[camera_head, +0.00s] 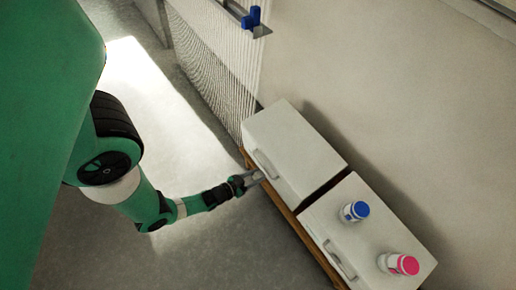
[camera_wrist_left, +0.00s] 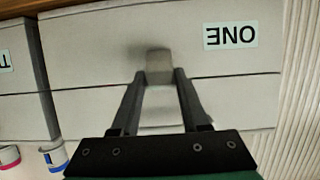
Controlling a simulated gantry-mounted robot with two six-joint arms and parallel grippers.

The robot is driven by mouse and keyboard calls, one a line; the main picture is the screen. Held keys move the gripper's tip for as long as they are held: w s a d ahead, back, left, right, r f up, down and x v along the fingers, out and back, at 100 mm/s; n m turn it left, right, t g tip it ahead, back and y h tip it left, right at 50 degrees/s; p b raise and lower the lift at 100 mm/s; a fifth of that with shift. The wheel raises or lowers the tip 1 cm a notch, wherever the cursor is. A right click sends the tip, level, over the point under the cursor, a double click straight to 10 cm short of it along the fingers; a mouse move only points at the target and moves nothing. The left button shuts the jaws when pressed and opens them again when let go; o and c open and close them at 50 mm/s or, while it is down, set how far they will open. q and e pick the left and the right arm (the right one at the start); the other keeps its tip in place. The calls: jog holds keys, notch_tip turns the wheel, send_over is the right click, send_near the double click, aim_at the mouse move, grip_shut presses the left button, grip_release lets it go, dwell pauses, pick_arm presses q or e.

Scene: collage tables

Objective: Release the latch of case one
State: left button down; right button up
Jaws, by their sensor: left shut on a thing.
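Case one (camera_head: 297,146) is the pale box at the back of the wooden bench, with a handle on its front. In the left wrist view it fills most of the picture, and its label ONE (camera_wrist_left: 230,35) appears upside down. My left gripper (camera_head: 257,177) is at the front of this case. In the left wrist view its two fingers are shut on the small grey latch (camera_wrist_left: 158,62) at the front seam. The fingers hide part of the latch, and I cannot tell whether it is released. My right gripper is not in view.
A second pale case (camera_head: 375,250) stands beside case one, with a narrow gap between. A blue-capped bottle (camera_head: 353,211) and a pink-capped bottle (camera_head: 397,264) stand on it. A wall is close behind. The floor (camera_head: 225,245) in front is clear.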

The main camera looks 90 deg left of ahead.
pick_arm(q)
jog(key=shift+s+f, duration=0.2)
jog(key=shift+f, duration=0.3)
jog(key=shift+d+t+y, duration=0.1)
jog(key=shift+t+y, duration=0.2)
jog(key=shift+t, duration=0.2)
jog(key=shift+w+r, duration=0.1)
jog(key=shift+r, duration=0.15)
jog(key=c, duration=0.6)
grip_release()
jog(key=shift+o, duration=0.2)
